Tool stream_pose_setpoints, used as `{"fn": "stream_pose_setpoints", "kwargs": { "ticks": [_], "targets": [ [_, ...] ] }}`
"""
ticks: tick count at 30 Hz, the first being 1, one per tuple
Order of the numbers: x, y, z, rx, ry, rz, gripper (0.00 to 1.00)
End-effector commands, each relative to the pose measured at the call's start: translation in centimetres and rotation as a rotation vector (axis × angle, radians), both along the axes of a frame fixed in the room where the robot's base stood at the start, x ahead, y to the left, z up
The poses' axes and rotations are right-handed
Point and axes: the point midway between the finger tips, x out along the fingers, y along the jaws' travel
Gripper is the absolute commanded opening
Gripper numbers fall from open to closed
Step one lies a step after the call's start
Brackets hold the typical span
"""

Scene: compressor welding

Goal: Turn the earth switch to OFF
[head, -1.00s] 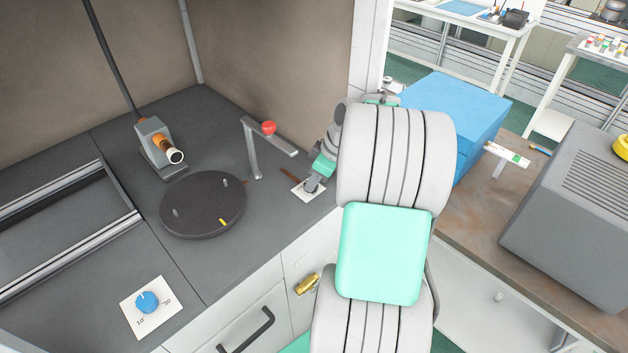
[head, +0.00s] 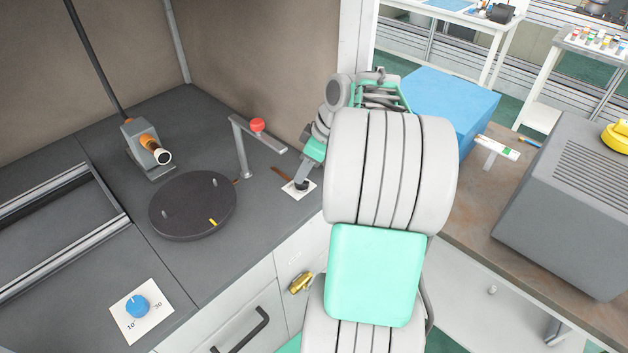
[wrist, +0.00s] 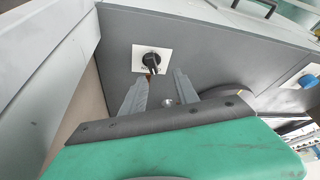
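A black rotary switch (wrist: 152,61) on a white plate (wrist: 139,48) is the likely earth switch; its lettering is too small to read. In the head view its plate (head: 292,193) lies on the dark bench near the front edge, with the knob mostly hidden by my gripper (head: 302,184). In the wrist view my gripper (wrist: 160,84) is open, its two grey fingers apart with nothing between them. The fingertips are close to the switch, which shows just beyond them. I cannot tell if either finger touches it.
A post with a red button (head: 257,125) stands just left of my gripper. A dark round turntable (head: 193,205), a torch-like tool (head: 147,148) and a blue dial (head: 137,306) are further left. A blue box (head: 450,105) stands at right. A brass padlock-like piece (head: 300,283) is on the cabinet front.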

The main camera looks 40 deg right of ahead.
Motion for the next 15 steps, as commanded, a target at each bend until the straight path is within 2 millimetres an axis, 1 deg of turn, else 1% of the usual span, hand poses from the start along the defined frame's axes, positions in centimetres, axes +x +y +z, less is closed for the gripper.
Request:
{"fn": "stream_pose_setpoints", "kwargs": {
  "ticks": [1,5,9,12,15],
  "targets": [
    [-0.8,0.3,1.2,-0.006,-0.006,-0.002,0.36],
    [-3.0,1.4,4.2,-0.005,-0.004,-0.003,0.36],
    [-6.3,3.0,5.8,-0.005,-0.003,-0.005,0.36],
    [-8.4,4.1,6.8,-0.003,-0.002,-0.005,0.36],
    [-9.9,4.9,7.7,-0.002,-0.003,-0.005,0.36]
  ]
}}
